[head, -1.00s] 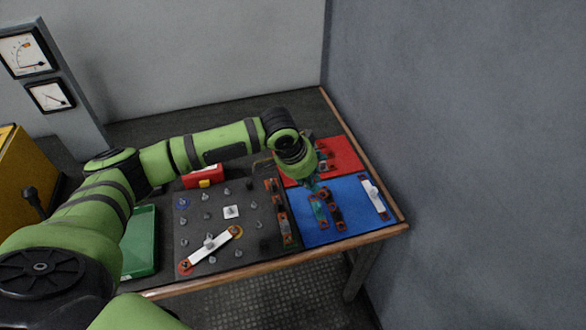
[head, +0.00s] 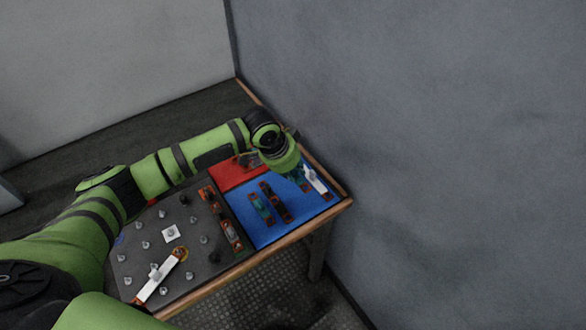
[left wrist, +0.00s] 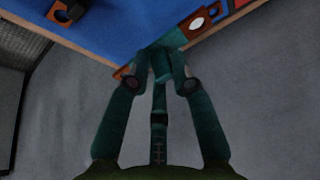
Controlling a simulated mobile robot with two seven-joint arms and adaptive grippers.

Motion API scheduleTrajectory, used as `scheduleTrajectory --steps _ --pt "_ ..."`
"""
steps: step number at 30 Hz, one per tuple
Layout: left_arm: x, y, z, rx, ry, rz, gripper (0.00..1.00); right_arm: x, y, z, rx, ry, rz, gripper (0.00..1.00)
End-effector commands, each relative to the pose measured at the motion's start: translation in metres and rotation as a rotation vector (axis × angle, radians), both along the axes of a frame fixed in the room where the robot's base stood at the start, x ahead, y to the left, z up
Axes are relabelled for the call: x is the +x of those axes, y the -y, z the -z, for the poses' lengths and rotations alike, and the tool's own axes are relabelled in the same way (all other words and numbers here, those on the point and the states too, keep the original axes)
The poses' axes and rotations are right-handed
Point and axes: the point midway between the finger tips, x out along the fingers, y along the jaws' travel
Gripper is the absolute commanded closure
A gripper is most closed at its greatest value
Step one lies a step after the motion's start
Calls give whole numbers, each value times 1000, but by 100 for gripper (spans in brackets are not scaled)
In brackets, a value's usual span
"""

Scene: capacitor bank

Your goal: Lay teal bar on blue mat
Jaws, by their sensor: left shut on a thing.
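My left gripper (head: 298,181) is over the right part of the blue mat (head: 285,232), near the white bar. In the left wrist view its fingers (left wrist: 165,70) are shut on a teal bar (left wrist: 178,38) with copper-coloured ends. The held teal bar also shows in the head view (head: 306,187), partly hidden by the gripper. In the wrist view the mat (left wrist: 120,20) lies behind it; I cannot tell whether the bar touches it. Another teal bar (head: 262,209) lies on the mat's left part. My right gripper is not in view.
A dark bar (head: 276,201) lies beside the resting teal bar, and a white bar (head: 317,181) lies at the mat's right edge. A red mat (head: 232,176) adjoins behind. The dark board (head: 205,263) with several studs is at left. A grey wall (head: 430,150) stands close at right.

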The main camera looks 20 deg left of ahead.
Motion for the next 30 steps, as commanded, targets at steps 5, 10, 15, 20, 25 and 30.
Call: scheduleTrajectory --steps 5,10,15,20,25,30 --pt "0 0 10 0 1 0 100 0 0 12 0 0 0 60" --pt "0 0 16 0 1 0 100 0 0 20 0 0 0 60" --pt "0 0 23 1 2 -1 100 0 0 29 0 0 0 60" --pt "0 0 30 1 2 -1 100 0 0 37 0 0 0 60" --pt "0 0 36 0 0 -1 100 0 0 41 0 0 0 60" --pt "0 0 44 0 -2 -1 100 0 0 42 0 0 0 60"
